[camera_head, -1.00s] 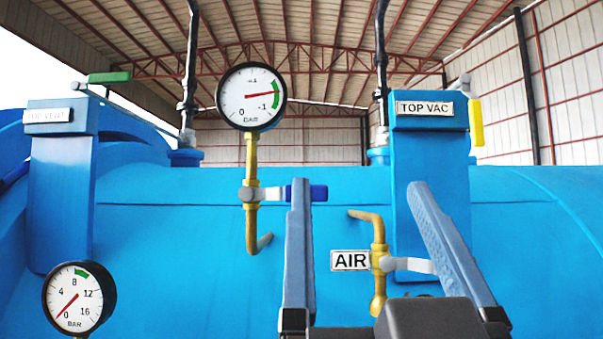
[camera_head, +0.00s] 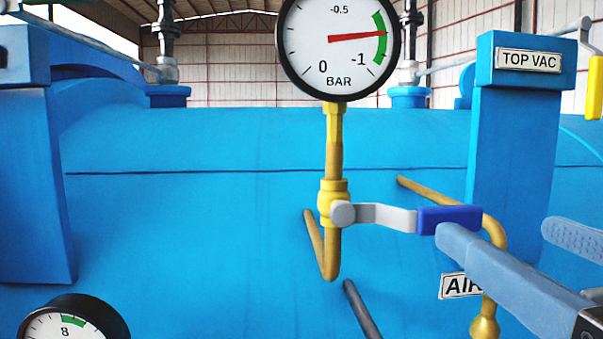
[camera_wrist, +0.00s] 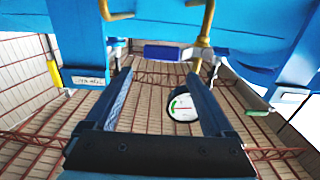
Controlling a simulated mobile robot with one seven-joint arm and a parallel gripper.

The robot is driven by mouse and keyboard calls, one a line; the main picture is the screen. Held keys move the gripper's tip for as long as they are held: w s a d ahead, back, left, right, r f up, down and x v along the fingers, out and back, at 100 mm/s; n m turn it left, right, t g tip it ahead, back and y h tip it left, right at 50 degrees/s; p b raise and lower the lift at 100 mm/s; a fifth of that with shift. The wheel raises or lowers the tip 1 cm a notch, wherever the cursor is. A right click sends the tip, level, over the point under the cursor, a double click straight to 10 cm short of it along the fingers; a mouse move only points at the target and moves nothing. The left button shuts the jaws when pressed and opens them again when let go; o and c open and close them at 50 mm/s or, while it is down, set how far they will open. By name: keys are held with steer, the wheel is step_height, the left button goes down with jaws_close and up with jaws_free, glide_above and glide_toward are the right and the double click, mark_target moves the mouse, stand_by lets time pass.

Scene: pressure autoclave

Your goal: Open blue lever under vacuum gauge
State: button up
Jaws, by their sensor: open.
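The vacuum gauge (camera_head: 340,80) stands on a vertical brass pipe, its red needle in the green band near -1. Below it, the lever with a grey arm and blue handle (camera_head: 447,217) points right, roughly level and across the pipe. My gripper (camera_head: 503,232) is open at the right. Its left fingertip overlaps the handle's right end in the head view; contact cannot be told. In the upside-down wrist view, the blue handle (camera_wrist: 165,52) lies beyond the open fingers of my gripper (camera_wrist: 158,75), across the gap between them. The gauge (camera_wrist: 183,108) shows there too.
A blue TOP VAC post (camera_head: 515,130) stands at right. Another gauge (camera_head: 72,325) is at lower left. The blue vessel wall (camera_head: 190,220) left of the lever is bare.

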mark_target(446, 205)
steer(key=w, duration=1.1)
steer(key=shift+w+a+b, duration=0.3)
jaws_close()
